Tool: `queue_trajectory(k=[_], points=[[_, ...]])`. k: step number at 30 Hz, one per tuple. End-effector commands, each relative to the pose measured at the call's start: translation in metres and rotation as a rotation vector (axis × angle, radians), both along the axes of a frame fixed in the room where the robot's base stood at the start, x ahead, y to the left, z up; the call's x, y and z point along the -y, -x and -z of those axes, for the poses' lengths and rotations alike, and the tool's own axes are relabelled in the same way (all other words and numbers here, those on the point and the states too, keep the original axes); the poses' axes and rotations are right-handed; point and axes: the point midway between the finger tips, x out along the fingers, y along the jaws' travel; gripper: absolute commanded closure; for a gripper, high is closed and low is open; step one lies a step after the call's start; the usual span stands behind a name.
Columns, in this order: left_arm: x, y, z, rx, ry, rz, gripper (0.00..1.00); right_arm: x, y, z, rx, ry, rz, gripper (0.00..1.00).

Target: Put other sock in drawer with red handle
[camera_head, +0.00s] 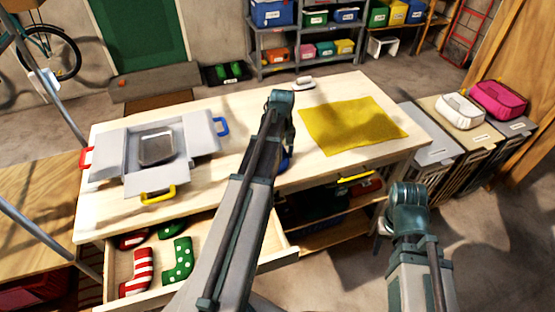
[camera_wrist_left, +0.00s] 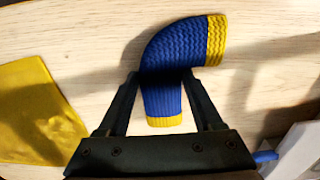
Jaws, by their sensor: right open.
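A blue knitted sock with yellow ends (camera_wrist_left: 170,55) lies on the wooden tabletop. In the head view only a bit of its blue (camera_head: 285,163) shows beside my left arm. My left gripper (camera_wrist_left: 163,75) is over the sock, its fingers apart on either side of it; contact is not clear. A grey organizer on the table has drawers pulled out, one with a red handle (camera_head: 87,158) at left. The table's open drawer (camera_head: 110,265) holds red-and-white striped and green dotted socks. My right gripper (camera_head: 384,228) is low at right, mostly hidden behind its wrist.
The organizer also has a blue handle (camera_head: 221,127) and a yellow handle (camera_head: 158,195). A yellow cloth (camera_head: 350,125) lies flat at the table's right. A white iron-like object (camera_head: 303,84) stands at the far edge.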

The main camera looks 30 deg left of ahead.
Motion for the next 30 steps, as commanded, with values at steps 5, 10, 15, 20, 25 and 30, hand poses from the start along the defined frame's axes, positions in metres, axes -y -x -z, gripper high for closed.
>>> queue_trajectory(k=[5,10,15,20,25,30], points=[[0.000,0.000,0.000,0.000,0.000,0.000,0.77,0.000,0.000,0.000,0.000,0.000,0.000,0.50],[0.000,0.000,0.000,0.000,0.000,0.000,0.96,0.000,0.000,0.000,0.000,0.000,0.000,0.50],[0.000,0.000,-0.001,0.000,0.000,0.000,0.96,0.000,0.000,-0.001,0.000,0.000,0.000,0.50],[0.000,0.000,-0.004,0.000,0.000,0.000,0.96,0.000,0.000,-0.004,0.000,0.000,0.000,0.50],[0.000,0.000,-0.013,0.000,0.000,0.000,0.96,0.000,0.000,-0.013,0.000,0.000,0.000,0.50],[0.000,0.000,-0.027,0.000,0.000,0.000,0.96,0.000,0.000,-0.027,0.000,0.000,0.000,0.50]])
